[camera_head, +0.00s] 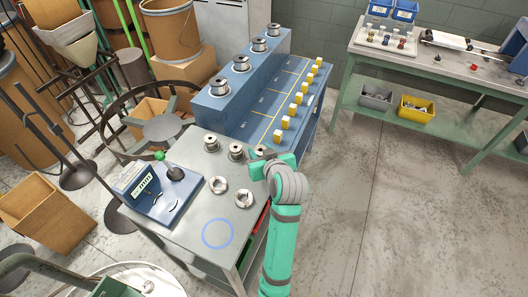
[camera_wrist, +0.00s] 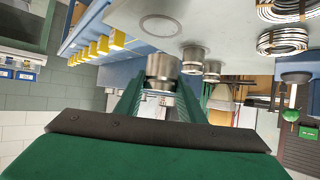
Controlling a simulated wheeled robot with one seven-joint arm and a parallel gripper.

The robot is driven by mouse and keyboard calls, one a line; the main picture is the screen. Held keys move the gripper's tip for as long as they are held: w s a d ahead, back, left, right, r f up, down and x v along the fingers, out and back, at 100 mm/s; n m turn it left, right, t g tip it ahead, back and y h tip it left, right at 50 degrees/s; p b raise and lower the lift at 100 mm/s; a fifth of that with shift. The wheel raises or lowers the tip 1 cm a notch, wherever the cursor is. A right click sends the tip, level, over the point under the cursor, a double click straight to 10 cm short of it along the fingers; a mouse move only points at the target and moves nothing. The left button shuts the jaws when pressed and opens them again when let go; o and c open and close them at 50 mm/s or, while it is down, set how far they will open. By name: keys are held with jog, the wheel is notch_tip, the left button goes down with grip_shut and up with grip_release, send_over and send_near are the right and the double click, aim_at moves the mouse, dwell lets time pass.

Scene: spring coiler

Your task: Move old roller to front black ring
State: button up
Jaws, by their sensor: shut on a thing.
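My gripper (camera_head: 259,161) is at the right edge of the grey table, mostly hidden by my own wrist in the head view. In the wrist view its green fingers (camera_wrist: 160,97) are closed around a silver metal roller (camera_wrist: 162,68). The top of this roller (camera_head: 258,151) shows just past my wrist in the head view. I cannot tell whether it touches the table. A thin dark-outlined ring (camera_wrist: 159,25) lies flat and empty on the table in the wrist view. A blue ring outline (camera_head: 217,233) is empty on the near table corner.
Two other rollers (camera_head: 211,143) (camera_head: 236,151) stand left of the held one. Two wire coils (camera_head: 218,185) (camera_head: 243,198) lie in front of them. A blue control box (camera_head: 140,187) with a green-knobbed lever is at left. Blue stepped bench (camera_head: 240,85) behind carries yellow blocks.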

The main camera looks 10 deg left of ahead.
jog(key=shift+w+d+f, duration=0.15)
jog(key=shift+w+f, duration=0.3)
jog(key=shift+f, duration=0.15)
jog(key=f, duration=0.3)
jog(key=shift+w, duration=0.35)
jog(key=shift+s+f, duration=0.1)
jog(key=shift+f, duration=0.05)
jog(key=shift+d, duration=0.15)
jog(key=o, duration=1.4)
jog(key=shift+f, duration=0.15)
jog(key=shift+c, duration=0.2)
jog(key=v, duration=1.2)
